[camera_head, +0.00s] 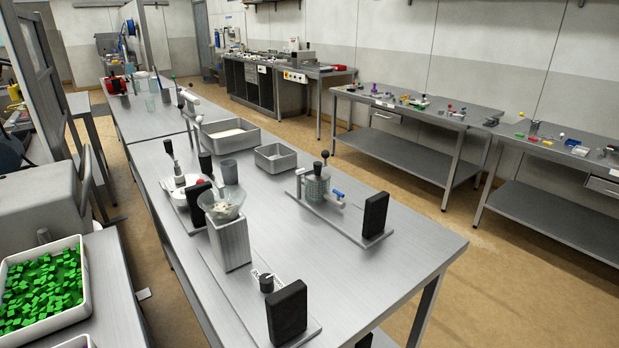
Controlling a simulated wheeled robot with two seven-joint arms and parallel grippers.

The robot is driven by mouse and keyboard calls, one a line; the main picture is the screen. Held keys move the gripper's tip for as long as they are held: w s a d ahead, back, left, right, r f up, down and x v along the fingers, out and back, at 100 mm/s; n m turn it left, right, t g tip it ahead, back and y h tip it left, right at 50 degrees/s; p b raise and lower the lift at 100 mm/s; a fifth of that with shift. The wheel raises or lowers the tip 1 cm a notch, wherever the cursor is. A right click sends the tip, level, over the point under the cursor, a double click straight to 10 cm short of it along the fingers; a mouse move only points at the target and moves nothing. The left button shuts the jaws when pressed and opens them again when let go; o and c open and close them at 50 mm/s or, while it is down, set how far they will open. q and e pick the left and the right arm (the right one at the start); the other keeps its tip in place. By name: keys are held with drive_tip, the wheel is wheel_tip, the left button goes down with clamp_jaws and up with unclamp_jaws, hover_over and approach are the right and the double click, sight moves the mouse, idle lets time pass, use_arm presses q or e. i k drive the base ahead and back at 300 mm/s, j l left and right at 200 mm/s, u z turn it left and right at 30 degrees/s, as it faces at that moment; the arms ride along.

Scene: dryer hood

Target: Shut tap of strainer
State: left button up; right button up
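The strainer (317,188) looks to be the small upright cylinder with a black-knobbed rod on top, on a flat metal base plate on the right part of the long steel table. Its tap (338,195) has a small blue handle on the right side of the cylinder. Whether the tap is open or shut is too small to tell. A black upright block (375,215) stands at the right end of the same base plate. Neither of my grippers shows in this view.
The steel table (400,262) also bears a clear bowl on a metal block (230,245), a plate with a black knob and black block (287,311), and metal trays (276,158). A bin of green cubes (45,283) is at left. The table's right front is clear.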

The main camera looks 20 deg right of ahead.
sight(339, 195)
drive_tip(key=l+u, duration=0.25)
drive_tip(key=l, duration=0.25)
drive_tip(key=i+l+u, duration=0.1)
drive_tip(key=l+u, duration=0.2)
drive_tip(key=l, duration=0.25)
drive_tip(key=l+u, duration=0.25)
drive_tip(key=l, duration=0.25)
drive_tip(key=k+l+u, duration=0.1)
drive_tip(key=l+u, duration=0.15)
drive_tip(key=l, duration=0.25)
drive_tip(key=k+l+u, duration=0.1)
drive_tip(key=l+u, duration=0.15)
drive_tip(key=l, duration=0.25)
drive_tip(key=k+l+u, duration=0.15)
drive_tip(key=l+u, duration=0.15)
drive_tip(key=l, duration=0.15)
